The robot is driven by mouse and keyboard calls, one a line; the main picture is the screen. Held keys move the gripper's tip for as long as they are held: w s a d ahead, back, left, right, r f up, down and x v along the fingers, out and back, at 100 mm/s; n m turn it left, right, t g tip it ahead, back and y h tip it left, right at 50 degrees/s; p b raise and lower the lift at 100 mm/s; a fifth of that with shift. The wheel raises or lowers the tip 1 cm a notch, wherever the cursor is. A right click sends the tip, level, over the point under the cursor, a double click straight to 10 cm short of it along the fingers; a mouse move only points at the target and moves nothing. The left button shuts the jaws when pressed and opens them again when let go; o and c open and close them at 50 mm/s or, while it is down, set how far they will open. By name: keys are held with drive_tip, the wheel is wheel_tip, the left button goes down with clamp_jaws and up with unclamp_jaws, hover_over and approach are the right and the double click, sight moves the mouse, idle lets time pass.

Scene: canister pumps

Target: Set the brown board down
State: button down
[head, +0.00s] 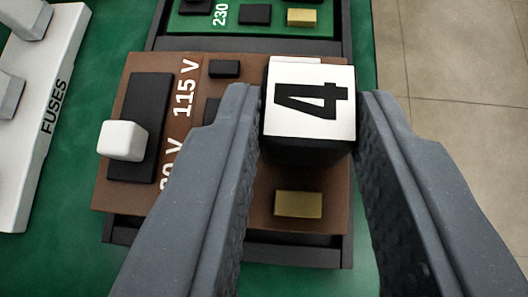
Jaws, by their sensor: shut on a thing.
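The brown board (112,180) fills the middle of the head view. It carries a black switch strip with a white knob (123,140), the print "115 V", a partly covered second voltage print, a gold part (298,204) and a tall black block with a white "4" label (312,100). My gripper (308,105) is shut on this block, one finger on each side. The board lies over a black frame (230,252) that shows along its front and right edges. I cannot tell whether the board touches the frame. My left finger hides part of the board.
A green board (270,30) marked "230" sits in a black holder at the top. A white tray marked "FUSES" (50,130) with grey-white parts stands at the left. The green table top (95,75) ends at the right, with tiled floor (460,70) beyond.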

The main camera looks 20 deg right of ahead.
sight(301, 166)
wheel_tip(301, 166, down, 3)
drive_tip(key=shift+b, duration=0.75)
drive_tip(key=shift+r, duration=0.15)
drive_tip(key=c, duration=1.1)
unclamp_jaws()
drive_tip(key=shift+c, duration=0.2)
drive_tip(key=p+v, duration=0.4)
drive_tip(key=v, duration=0.8)
drive_tip(key=shift+p, duration=0.35)
drive_tip(key=shift+s, duration=0.1)
